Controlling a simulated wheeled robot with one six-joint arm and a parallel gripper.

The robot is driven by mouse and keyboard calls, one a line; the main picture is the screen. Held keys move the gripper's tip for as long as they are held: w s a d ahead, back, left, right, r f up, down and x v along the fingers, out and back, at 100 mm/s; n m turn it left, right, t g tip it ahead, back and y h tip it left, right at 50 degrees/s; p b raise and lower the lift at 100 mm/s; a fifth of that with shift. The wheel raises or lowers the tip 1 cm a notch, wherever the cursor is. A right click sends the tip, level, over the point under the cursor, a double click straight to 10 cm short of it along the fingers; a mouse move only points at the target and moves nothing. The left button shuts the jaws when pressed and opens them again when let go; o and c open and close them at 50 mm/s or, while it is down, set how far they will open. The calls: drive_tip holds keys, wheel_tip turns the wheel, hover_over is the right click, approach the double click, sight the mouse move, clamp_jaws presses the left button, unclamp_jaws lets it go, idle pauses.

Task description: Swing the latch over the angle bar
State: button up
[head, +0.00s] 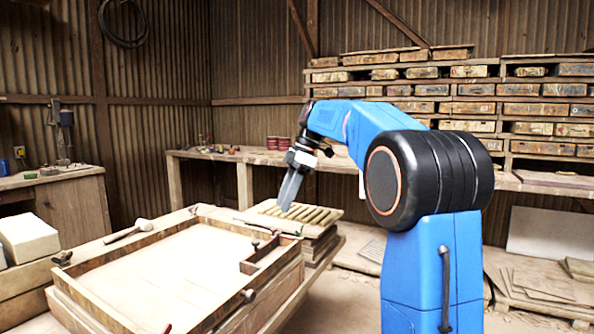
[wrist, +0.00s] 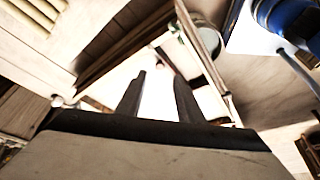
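A shallow wooden frame (head: 104,306) lies on the bench at the lower left. A narrow wooden L-shaped piece, perhaps the angle bar (head: 268,252), sits at its right side. A small dark-knobbed fitting, perhaps the latch (head: 256,243), stands beside this piece; I cannot tell whether it lies over it. My gripper (head: 287,203) points down above the far right part of the bench, apart from the frame. In the wrist view my gripper's two dark fingers (wrist: 160,85) are spread with nothing visible between them. I cannot surely pick out the latch in the wrist view.
More knobbed fittings (head: 248,295) sit around the frame's rim. A slatted board (head: 300,212) sits on a stack behind the frame. Shelves of boxes (head: 470,88) line the back wall. The frame's middle is bare.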

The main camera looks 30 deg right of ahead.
drive_tip(key=v, duration=1)
drive_tip(key=shift+r, duration=0.15)
drive_tip(key=shift+s, duration=0.15)
drive_tip(key=s+a+f+m+t+h, duration=0.1)
drive_tip(key=s+a+f+m, duration=0.35)
drive_tip(key=s, duration=0.45)
drive_tip(key=s+a+f+m+t+h, duration=0.1)
drive_tip(key=s+a+f+m, duration=0.25)
drive_tip(key=s+f, duration=0.4)
drive_tip(key=s+a+f+m+t+h, duration=0.1)
drive_tip(key=s+f+m, duration=0.7)
drive_tip(key=s+f, duration=1.2)
drive_tip(key=shift+s+f+t+h, duration=0.3)
drive_tip(key=shift+f+t+h, duration=0.3)
drive_tip(key=shift+h, duration=0.1)
idle(0.4)
